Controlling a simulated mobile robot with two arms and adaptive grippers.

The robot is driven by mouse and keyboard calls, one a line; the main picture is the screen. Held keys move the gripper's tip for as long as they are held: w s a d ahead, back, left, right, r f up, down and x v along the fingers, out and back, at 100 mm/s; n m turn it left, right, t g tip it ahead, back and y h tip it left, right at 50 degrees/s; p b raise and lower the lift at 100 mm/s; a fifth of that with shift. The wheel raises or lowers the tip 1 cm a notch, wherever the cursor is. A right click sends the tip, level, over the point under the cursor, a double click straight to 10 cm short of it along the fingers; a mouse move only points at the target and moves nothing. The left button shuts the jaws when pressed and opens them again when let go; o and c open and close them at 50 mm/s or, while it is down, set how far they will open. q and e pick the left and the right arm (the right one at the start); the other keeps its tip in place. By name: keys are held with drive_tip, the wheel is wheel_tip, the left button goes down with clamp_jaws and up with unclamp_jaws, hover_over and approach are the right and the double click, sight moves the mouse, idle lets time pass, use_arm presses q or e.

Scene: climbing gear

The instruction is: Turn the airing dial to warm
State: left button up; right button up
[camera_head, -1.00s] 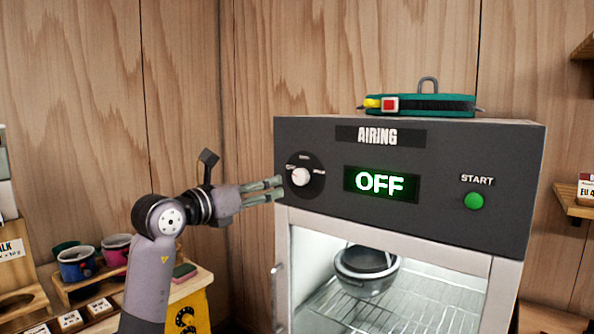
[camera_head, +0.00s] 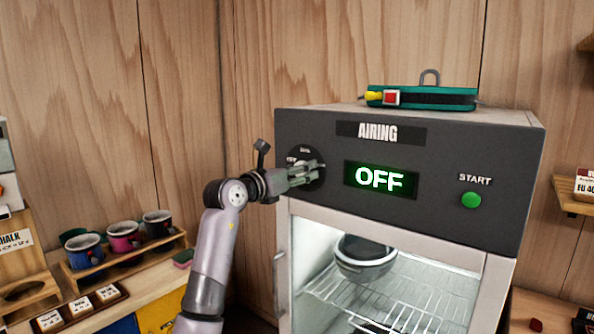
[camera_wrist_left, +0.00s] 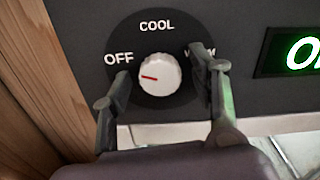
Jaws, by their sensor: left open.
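The airing dial is a white knob (camera_wrist_left: 158,74) on a round black plate (camera_wrist_left: 130,48) marked OFF, COOL and a partly covered word at the right. Its red mark points left, toward OFF. The display (camera_head: 380,180) reads OFF in green. My left gripper (camera_head: 306,172) is in front of the dial and hides most of it in the head view. In the left wrist view the open fingers (camera_wrist_left: 164,82) are on either side of the knob, with a visible gap to each side. My right gripper is not in view.
The grey airing cabinet (camera_head: 450,150) has a green START button (camera_head: 471,200) and a glass-fronted lit space with a dark bowl (camera_head: 364,262) on a wire rack. A teal strap item (camera_head: 422,98) lies on top. Mugs (camera_head: 123,237) stand on a rack at the left.

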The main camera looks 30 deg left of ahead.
use_arm(q)
drive_tip(key=shift+c, duration=0.6)
drive_tip(key=c, duration=1)
drive_tip(key=shift+c, duration=0.2)
